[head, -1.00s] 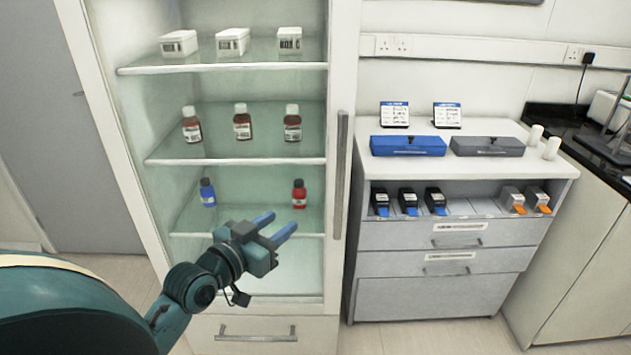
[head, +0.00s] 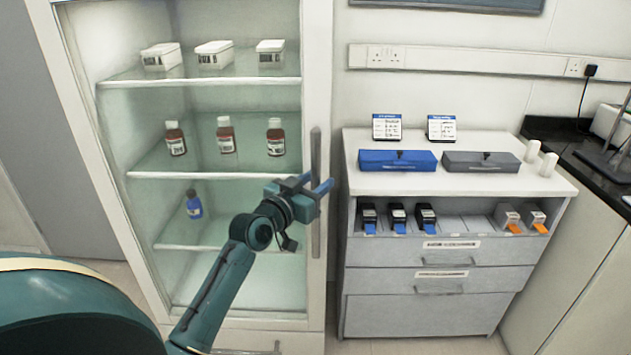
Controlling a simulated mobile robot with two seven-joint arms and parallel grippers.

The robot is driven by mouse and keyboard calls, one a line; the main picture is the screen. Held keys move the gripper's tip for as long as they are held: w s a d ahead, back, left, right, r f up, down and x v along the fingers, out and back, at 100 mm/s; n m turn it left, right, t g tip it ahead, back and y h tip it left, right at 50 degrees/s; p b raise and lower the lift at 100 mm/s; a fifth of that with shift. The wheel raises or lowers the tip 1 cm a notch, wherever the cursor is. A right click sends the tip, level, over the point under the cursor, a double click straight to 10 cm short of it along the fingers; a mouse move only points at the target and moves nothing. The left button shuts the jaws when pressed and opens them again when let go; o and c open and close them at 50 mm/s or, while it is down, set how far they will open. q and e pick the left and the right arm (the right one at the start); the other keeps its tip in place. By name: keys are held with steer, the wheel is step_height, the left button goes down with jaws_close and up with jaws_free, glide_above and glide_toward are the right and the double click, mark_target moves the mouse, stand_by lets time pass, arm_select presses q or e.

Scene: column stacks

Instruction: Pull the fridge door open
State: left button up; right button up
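The fridge (head: 86,150) is a tall white cabinet with a glass front, and its door looks closed. A long grey vertical handle (head: 316,235) runs down the door's right side. My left gripper (head: 317,184) is at the handle's middle height, with its blue fingers pointing right and apart. One finger overlaps the handle in the picture; I cannot tell whether it touches. The gripper hides part of the handle. My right gripper is not in view.
White boxes (head: 214,54), brown bottles (head: 226,135) and a blue bottle (head: 194,205) stand on shelves behind the glass. A drawer unit (head: 430,310) with blue and grey cases on top stands close to the right of the fridge.

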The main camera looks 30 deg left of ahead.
arm_select(q)
steer(key=shift+w, duration=0.15)
steer(key=shift+c, duration=0.2)
jaws_close()
stand_by(0.3)
